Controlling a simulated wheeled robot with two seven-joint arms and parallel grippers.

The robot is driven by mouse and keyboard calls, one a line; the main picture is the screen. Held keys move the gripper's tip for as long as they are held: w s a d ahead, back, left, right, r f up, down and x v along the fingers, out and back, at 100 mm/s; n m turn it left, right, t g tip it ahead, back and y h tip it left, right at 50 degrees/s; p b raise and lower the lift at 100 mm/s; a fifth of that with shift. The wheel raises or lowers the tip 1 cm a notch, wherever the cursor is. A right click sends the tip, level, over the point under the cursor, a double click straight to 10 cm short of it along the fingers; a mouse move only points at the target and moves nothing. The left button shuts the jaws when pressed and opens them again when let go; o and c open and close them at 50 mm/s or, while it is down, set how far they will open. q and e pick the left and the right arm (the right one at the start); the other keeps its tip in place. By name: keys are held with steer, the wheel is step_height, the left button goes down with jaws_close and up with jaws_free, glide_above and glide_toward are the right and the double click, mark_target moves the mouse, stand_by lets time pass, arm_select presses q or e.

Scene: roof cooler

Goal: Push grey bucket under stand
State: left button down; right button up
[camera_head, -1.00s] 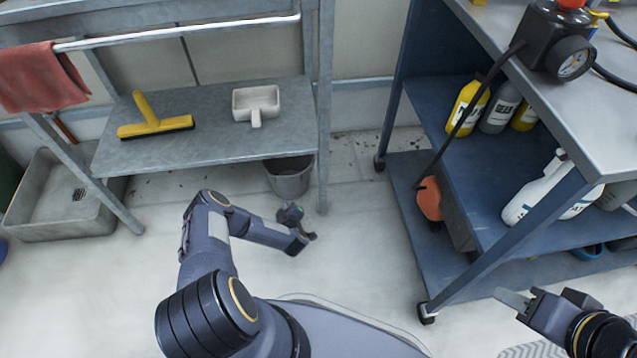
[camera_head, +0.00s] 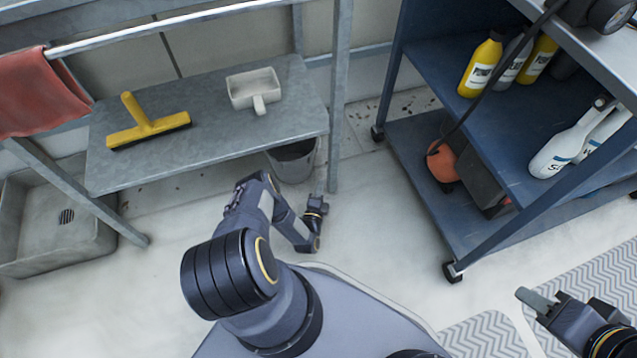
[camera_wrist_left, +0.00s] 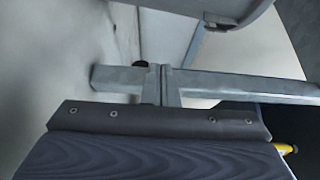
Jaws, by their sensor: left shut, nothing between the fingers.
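The grey bucket (camera_head: 297,165) is on the floor beneath the right end of the stand's lower shelf (camera_head: 205,148), beside the front right leg; the shelf hides part of its top. My left gripper (camera_head: 321,198) is shut and empty, low in front of the bucket and near that leg; I cannot tell if it touches either. In the left wrist view the narrow closed fingers (camera_wrist_left: 165,86) show in front of a grey bar, with a curved grey surface (camera_wrist_left: 215,8) at the top. My right gripper (camera_head: 533,298) is at the lower right, its finger gap unclear.
A yellow squeegee (camera_head: 145,128) and a white scoop-like tray (camera_head: 254,90) lie on the shelf. A grey basin (camera_head: 45,225) is at left, and a red cloth (camera_head: 35,92) hangs on the rail. A blue wheeled cart (camera_head: 425,190) with bottles stands at right. Floor is clear between stand and cart.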

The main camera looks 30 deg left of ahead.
arm_select(q)
steer(key=b+x, duration=0.3)
steer(key=x, duration=0.4)
steer(key=shift+w+a+f, duration=0.15)
steer(key=shift+w+f, duration=0.05)
steer(key=shift+w, duration=0.05)
steer(key=a, duration=0.1)
steer(key=s+a+b, duration=0.1)
steer(key=shift+s+a+r, duration=0.1)
steer(key=shift+a+r, duration=0.05)
steer(key=shift+a, duration=0.2)
steer(key=shift+s+a+r, duration=0.1)
steer(key=shift+s+a, duration=0.25)
